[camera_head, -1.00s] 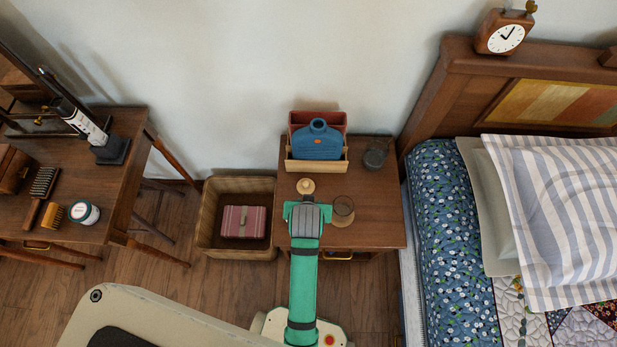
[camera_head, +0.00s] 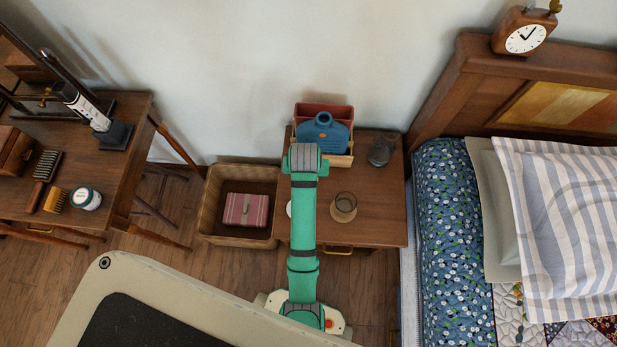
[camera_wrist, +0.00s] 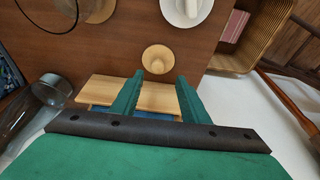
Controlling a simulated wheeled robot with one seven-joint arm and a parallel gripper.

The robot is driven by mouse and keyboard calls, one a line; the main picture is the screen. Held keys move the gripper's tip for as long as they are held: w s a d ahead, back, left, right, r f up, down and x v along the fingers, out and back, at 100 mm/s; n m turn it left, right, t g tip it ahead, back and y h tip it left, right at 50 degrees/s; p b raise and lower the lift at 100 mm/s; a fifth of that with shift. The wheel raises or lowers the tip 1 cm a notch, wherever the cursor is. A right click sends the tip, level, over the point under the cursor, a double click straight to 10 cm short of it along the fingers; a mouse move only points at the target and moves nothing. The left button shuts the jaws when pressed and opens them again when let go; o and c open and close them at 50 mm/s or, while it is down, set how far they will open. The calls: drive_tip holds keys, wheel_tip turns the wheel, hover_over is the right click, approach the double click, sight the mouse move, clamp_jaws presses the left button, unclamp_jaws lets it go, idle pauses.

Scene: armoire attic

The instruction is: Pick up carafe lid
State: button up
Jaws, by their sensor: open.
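The carafe lid, a small round light-wood piece with a knob (camera_wrist: 157,60), sits on the brown nightstand (camera_head: 372,215). In the wrist view it lies just past my open, empty gripper (camera_wrist: 160,76), roughly centred between the fingertips. I cannot tell the height gap between fingers and lid. In the head view my green arm hides the lid, and my gripper (camera_head: 303,158) appears in front of the wooden organizer. A clear glass vessel, perhaps the carafe (camera_head: 380,151), stands at the nightstand's back right; it also shows in the wrist view (camera_wrist: 40,100).
The wooden organizer (camera_wrist: 150,94) with a blue bottle (camera_head: 324,132) is close to my fingers. A glass on a wooden coaster (camera_head: 343,214) stands right of my arm. A white dish (camera_wrist: 178,20) is near the lid. A basket (camera_head: 210,215) stands left, the bed right.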

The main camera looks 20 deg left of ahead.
drive_tip(key=x, duration=0.4)
drive_tip(key=shift+s+d+f, duration=0.1)
drive_tip(key=shift+s+d, duration=0.1)
drive_tip(key=shift+d, duration=0.2)
drive_tip(key=shift+w+a+f, duration=0.1)
drive_tip(key=shift+w+f, duration=0.05)
drive_tip(key=shift+f, duration=0.35)
drive_tip(key=shift+w, duration=0.1)
drive_tip(key=c, duration=0.8)
clamp_jaws()
